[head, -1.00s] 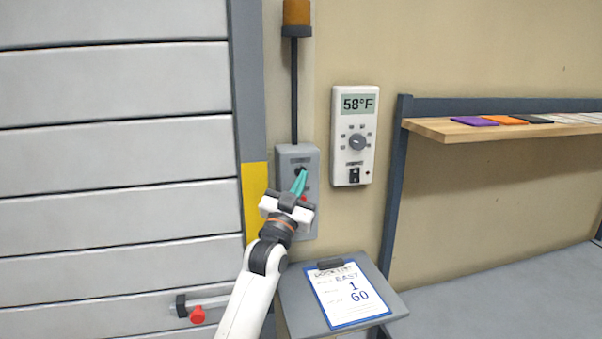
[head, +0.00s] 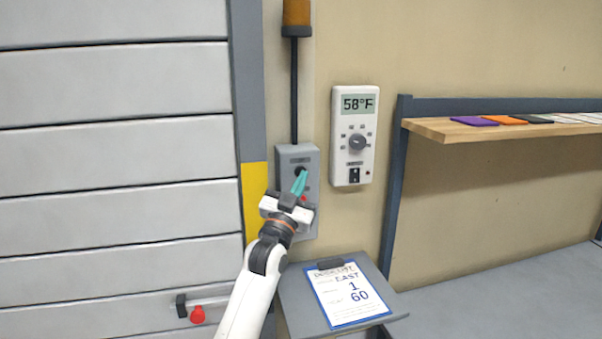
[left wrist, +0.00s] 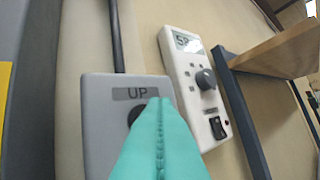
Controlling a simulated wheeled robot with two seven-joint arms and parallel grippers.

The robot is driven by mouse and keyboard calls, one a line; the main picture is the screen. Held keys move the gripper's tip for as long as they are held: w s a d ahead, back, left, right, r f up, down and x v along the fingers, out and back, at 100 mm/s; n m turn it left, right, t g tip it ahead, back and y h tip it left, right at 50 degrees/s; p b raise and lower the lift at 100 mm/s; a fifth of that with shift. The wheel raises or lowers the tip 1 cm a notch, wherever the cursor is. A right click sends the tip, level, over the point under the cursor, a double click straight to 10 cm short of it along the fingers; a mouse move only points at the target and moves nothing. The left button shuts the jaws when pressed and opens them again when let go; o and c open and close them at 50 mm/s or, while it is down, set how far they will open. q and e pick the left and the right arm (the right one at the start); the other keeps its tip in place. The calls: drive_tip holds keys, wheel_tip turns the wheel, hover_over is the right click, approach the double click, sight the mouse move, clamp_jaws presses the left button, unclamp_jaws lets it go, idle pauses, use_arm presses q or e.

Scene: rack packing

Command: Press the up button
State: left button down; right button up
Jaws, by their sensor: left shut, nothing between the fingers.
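The grey button box (head: 309,156) is on the wall right of the door. Its upper black button (head: 299,170) is partly covered by my fingertips. In the left wrist view a label (left wrist: 136,93) reads "UP", with the dark up button (left wrist: 135,113) beneath it, mostly hidden by my fingers. My left gripper (head: 299,183) has teal fingers pressed together, empty, with the tips at or very near the up button; I cannot tell whether they touch it. The fingers fill the lower middle of the left wrist view (left wrist: 160,135). A red button (head: 304,198) shows lower on the box. My right gripper is out of view.
A white thermostat (head: 368,125) reading 58°F is to the right of the box. A sloped stand with a clipboard (head: 350,296) is below. A wooden shelf (head: 440,130) is at right.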

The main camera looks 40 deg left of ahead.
use_arm(q)
drive_tip(key=shift+w+a, duration=0.3)
